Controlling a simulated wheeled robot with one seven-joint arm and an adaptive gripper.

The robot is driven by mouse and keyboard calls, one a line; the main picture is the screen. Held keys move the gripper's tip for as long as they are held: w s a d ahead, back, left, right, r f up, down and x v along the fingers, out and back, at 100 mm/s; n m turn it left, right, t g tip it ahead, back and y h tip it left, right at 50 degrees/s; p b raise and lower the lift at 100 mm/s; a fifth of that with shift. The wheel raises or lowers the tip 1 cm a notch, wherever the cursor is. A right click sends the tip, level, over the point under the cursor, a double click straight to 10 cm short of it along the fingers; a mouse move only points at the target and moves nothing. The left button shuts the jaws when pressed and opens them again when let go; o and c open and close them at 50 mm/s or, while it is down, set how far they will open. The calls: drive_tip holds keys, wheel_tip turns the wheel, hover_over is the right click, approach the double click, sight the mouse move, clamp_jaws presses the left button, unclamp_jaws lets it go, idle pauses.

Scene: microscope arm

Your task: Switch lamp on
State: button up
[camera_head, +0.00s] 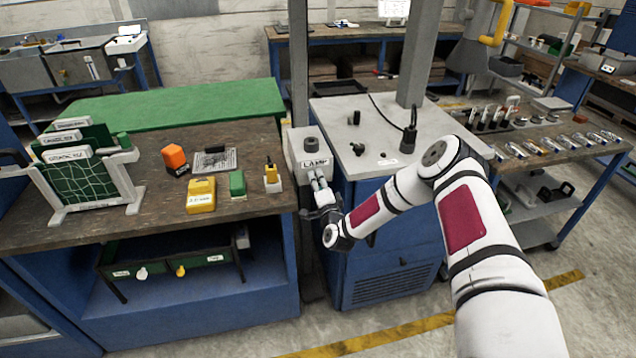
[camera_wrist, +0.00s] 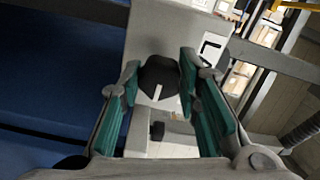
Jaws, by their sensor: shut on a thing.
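The grey box labelled LAMP (camera_head: 291,160) stands between the wooden bench and the grey-topped cabinet. A dark round part sits on its top. In the wrist view, a black knob (camera_wrist: 158,82) with a white pointer line is on the box's pale face. My gripper (camera_head: 319,180) is at the front of the box, below the label. In the wrist view, the teal-padded fingers of my gripper (camera_wrist: 160,72) are on either side of the knob and closed on it. The knob is hidden by my gripper in the head view.
The wooden bench (camera_head: 130,208) on the left holds a yellow box (camera_head: 201,195), a green block (camera_head: 237,184) and an orange block (camera_head: 174,157). The grey-topped cabinet (camera_head: 345,110) stands right of the box, with a post (camera_head: 300,60) close behind it.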

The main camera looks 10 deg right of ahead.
drive_tip(key=o, duration=1.2)
drive_tip(key=s, duration=1.2)
